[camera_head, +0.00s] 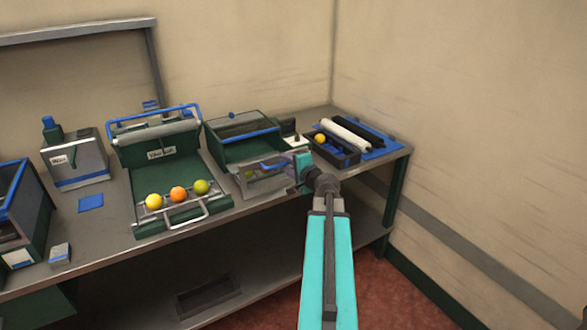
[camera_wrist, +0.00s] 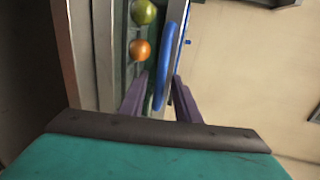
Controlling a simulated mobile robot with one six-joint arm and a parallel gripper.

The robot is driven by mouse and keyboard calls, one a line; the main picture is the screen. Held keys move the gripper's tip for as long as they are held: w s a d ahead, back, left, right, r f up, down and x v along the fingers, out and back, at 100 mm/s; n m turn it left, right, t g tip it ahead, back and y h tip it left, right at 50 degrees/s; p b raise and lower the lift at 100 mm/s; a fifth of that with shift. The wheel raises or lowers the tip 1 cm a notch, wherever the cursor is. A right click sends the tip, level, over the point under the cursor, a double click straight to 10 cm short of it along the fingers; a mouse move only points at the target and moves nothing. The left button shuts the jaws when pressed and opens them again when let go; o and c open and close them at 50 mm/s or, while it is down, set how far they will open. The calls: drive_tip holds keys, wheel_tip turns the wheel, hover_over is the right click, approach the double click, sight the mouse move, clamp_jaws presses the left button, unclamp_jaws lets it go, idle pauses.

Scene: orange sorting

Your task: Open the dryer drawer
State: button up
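My gripper (camera_head: 289,164) is at this handle, reaching in from the right. In the wrist view the blue handle (camera_wrist: 166,72) runs between my two purple fingers (camera_wrist: 162,80). They stand on either side of it, with narrow gaps. An orange fruit (camera_wrist: 140,50) and a green fruit (camera_wrist: 144,12) lie beside the handle. How far the drawer is out is unclear.
A green machine (camera_head: 155,145) to the left has a tray with a silver handle (camera_head: 187,216) and yellow, orange and green fruits. A dark crate (camera_head: 335,155) with one fruit stands right of my gripper. The wall is behind.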

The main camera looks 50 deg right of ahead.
drive_tip(key=b+v, duration=0.1)
drive_tip(key=v, duration=0.4)
drive_tip(key=shift+s+a, duration=0.2)
drive_tip(key=shift+s, duration=0.1)
drive_tip(key=shift+d+f+b, duration=0.1)
drive_tip(key=shift+b, duration=0.7)
drive_tip(key=b, duration=0.3)
drive_tip(key=shift+s, duration=0.2)
drive_tip(key=b+v, duration=0.2)
drive_tip(key=b, duration=0.6)
drive_tip(key=shift+s, duration=0.15)
drive_tip(key=shift+s+b, duration=0.1)
drive_tip(key=shift+b, duration=0.45)
drive_tip(key=shift+r+b+v, duration=0.2)
drive_tip(key=shift+b+v, duration=2.45)
drive_tip(key=shift+b, duration=1.05)
drive_tip(key=shift+w+f, duration=0.1)
drive_tip(key=shift+w, duration=0.1)
